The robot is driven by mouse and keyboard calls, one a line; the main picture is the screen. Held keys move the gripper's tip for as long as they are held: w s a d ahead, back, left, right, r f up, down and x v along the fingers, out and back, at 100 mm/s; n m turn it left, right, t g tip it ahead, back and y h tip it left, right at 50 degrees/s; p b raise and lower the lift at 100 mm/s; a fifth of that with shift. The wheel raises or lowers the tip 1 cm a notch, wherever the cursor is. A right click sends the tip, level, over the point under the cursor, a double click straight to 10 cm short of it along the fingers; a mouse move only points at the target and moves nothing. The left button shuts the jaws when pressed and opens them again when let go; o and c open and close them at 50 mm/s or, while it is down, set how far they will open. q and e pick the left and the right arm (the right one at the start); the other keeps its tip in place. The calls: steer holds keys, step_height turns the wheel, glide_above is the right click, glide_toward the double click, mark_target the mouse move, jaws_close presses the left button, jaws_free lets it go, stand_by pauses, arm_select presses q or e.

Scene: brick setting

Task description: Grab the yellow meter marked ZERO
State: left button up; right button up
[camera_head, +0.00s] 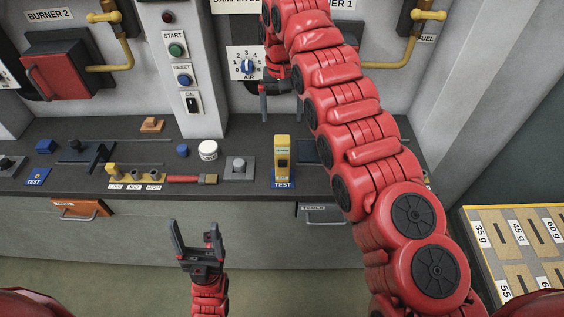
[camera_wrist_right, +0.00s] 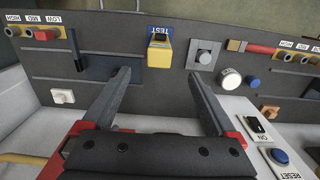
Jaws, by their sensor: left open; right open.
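A yellow meter (camera_head: 282,150) with a dark display stands on the dark console shelf at a blue TEST plate (camera_head: 283,182). Its lettering is too small to read. The meter also shows in the right wrist view (camera_wrist_right: 159,54), beyond and roughly between the fingertips. My right gripper (camera_head: 280,90) is open and empty, above and behind the meter near the AIR dial. In its wrist view the open fingers (camera_wrist_right: 160,76) are apart from the meter. My left gripper (camera_head: 196,232) is open and empty, in front of the console at lower left.
A grey block with a knob (camera_head: 238,168), a white round jar (camera_head: 208,150) and a LOW/MID/HIGH rack (camera_head: 135,177) stand left of the meter. The AIR dial (camera_head: 246,65) is on the wall behind. My right arm hides the console to the right.

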mark_target(282, 147)
steer(key=shift+w+f, duration=0.15)
steer(key=shift+f, duration=0.2)
step_height(282, 147, down, 8)
steer(key=p, duration=0.2)
steer(key=shift+r+p, duration=0.15)
steer(key=shift+p, duration=0.15)
step_height(282, 147, down, 4)
steer(key=p, duration=0.2)
steer(key=shift+w+r+p, duration=0.1)
steer(key=shift+p, duration=0.2)
steer(key=shift+f, duration=0.85)
steer(key=shift+w, duration=0.1)
jaws_close()
